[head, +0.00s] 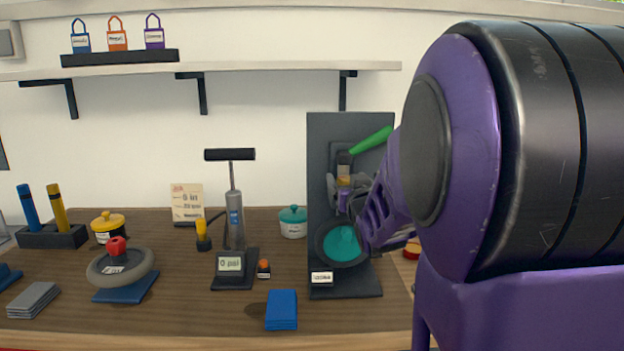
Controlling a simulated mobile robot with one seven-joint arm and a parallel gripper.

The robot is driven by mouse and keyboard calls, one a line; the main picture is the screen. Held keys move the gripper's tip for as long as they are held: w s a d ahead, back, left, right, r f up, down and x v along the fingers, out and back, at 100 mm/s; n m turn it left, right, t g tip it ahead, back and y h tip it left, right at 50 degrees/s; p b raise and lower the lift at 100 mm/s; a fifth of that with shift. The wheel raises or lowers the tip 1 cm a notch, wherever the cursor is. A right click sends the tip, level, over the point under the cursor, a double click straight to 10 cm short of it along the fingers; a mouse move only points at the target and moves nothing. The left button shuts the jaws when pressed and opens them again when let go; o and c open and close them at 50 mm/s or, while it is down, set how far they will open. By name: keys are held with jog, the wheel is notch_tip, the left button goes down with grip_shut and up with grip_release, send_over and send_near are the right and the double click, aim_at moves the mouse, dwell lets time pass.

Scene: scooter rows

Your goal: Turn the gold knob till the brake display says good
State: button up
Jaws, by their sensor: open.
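A dark upright board (322,130) stands on a base at the table's right. It carries a green lever (371,140), tilted up to the right, and a round teal disc (342,244) in a dark ring. A small gold knob (344,181) shows below the lever's mount, partly hidden by my gripper (343,194). My gripper is open at the knob, with its fingers close around it; I cannot tell whether they touch. A small white display (321,278) on the board's base bears dark letters, possibly "LOOSE", too small to be sure. My purple and black arm hides the right side.
A grey pump (236,212) with a display reading 0 psi stands left of the board. A teal pot (293,222) is between them. Blue cloths (281,309) lie in front. A wheel (121,264) and yellow pot (108,226) are at left. A shelf (240,70) hangs above.

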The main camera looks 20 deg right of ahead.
grip_shut()
jog(key=shift+a+m+h, duration=0.15)
jog(key=shift+m+h, duration=0.25)
jog(key=shift+h, duration=0.2)
jog(key=shift+m+g+h+p, duration=0.3)
jog(key=shift+m+h+p, duration=0.1)
jog(key=shift+h, duration=0.2)
jog(key=shift+w+a+r+m+g+h+p, duration=0.1)
jog(key=shift+m+g+h+p, duration=0.2)
jog(key=shift+m+h+p, duration=0.2)
jog(key=shift+a+r+m+g+h+p, duration=0.1)
jog(key=shift+m+g+h+p, duration=0.25)
jog(key=shift+h, duration=0.25)
jog(key=m+g+h+p, duration=0.2)
jog(key=h+p, duration=0.1)
jog(key=shift+w+a+m+p, duration=0.1)
jog(key=shift+m+p, duration=0.15)
jog(key=shift+p, duration=0.1)
jog(key=shift+f+m+g+h+p, duration=0.15)
jog(key=shift+m+g+h+p, duration=0.2)
jog(key=shift+h, duration=0.25)
